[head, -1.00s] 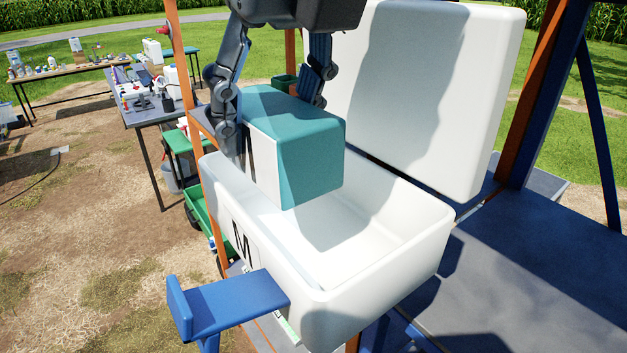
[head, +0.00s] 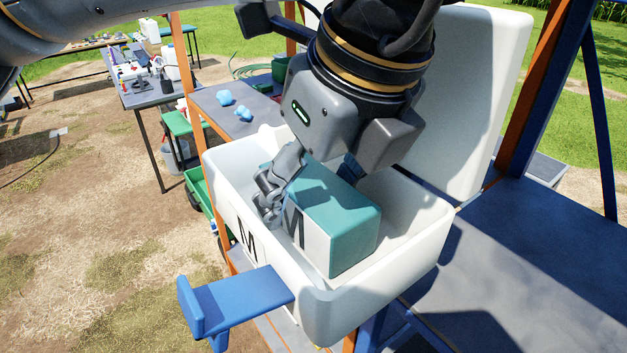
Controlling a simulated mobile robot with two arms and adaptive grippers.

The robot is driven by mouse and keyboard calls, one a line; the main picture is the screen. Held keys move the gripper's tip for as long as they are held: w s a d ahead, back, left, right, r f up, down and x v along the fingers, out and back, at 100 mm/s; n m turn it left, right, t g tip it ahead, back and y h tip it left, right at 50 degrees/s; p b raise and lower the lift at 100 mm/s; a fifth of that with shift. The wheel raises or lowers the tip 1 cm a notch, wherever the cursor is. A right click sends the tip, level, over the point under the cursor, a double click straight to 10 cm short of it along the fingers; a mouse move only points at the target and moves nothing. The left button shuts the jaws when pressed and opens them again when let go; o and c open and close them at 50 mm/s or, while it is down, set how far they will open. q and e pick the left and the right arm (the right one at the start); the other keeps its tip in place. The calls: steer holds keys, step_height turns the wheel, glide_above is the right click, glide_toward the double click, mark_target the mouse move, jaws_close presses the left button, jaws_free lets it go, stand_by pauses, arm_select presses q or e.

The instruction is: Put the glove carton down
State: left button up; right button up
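The glove carton (head: 345,212) is a teal-topped box with white sides and a dark letter M. It sits low inside the white open bin (head: 230,205), which also bears an M on its outer wall. My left gripper (head: 305,190) reaches down into the bin, with one finger against the carton's lettered side and the other mostly hidden behind the carton. The fingers straddle the carton and look closed on it. Whether the carton's underside touches the bin floor is hidden. My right gripper is not in view.
The bin's white lid (head: 480,90) stands raised behind it. A blue bracket (head: 235,303) juts out in front. A grey shelf (head: 235,110) with blue pieces lies behind left. A dark blue surface (head: 520,270) at right is clear.

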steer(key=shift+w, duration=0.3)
arm_select(q)
steer(key=shift+r, duration=0.1)
steer(key=shift+d+r, duration=0.1)
steer(key=shift+r, duration=0.15)
steer(key=b+v, duration=0.1)
steer(key=v, duration=1)
steer(key=shift+r, duration=0.15)
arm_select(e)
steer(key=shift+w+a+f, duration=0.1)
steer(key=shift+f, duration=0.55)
arm_select(q)
steer(key=shift+s, duration=0.15)
